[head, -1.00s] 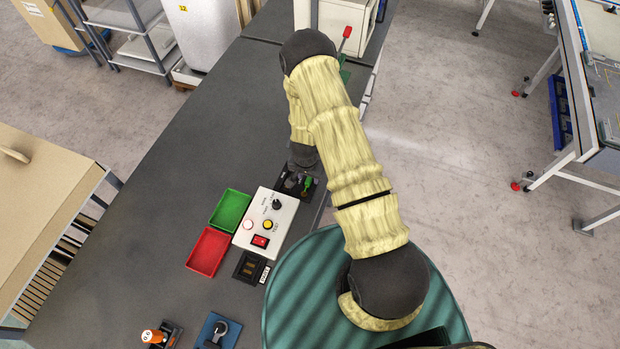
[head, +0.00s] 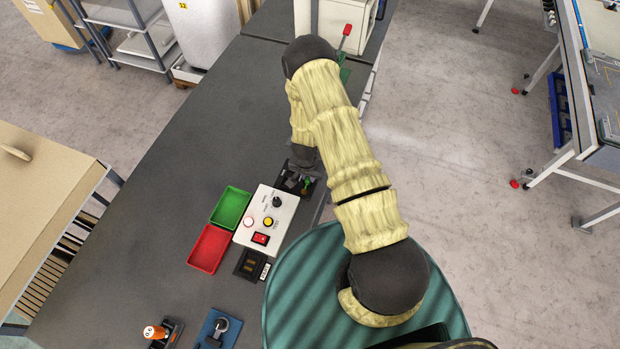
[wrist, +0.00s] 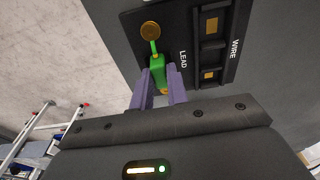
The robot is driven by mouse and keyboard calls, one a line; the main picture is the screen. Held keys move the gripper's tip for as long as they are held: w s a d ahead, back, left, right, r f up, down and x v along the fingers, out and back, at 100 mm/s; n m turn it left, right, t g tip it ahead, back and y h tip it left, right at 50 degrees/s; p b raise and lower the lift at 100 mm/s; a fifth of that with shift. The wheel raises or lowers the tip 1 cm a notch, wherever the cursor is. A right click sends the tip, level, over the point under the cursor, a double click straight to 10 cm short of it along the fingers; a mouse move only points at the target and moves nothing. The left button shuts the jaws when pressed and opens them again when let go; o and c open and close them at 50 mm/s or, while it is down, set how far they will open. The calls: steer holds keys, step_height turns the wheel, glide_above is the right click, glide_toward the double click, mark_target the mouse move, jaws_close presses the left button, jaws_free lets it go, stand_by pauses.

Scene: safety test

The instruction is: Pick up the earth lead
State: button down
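The earth lead is a small green piece with a brass-coloured end (wrist: 157,75) in the wrist view. It lies at the black holder (wrist: 190,45) by the word LEAD, with a thin green strand running up to a round brass stud. My gripper (wrist: 160,72) has its two purple fingers on either side of the green piece, very close to it. Whether they press on it cannot be told. In the head view the green lead (head: 307,183) shows small at the holder, beside my dark wrist, which hides my fingers.
A white control box (head: 265,222) with buttons, a knob and a red switch stands beside the holder. Green (head: 231,207) and red (head: 209,248) trays lie to its left. A black block and a blue pad (head: 214,330) are nearer. The grey bench's far left is clear.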

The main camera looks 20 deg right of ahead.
stand_by(0.3)
step_height(320, 180, up, 10)
steer(key=b, duration=0.3)
steer(key=shift+b, duration=0.3)
stand_by(0.5)
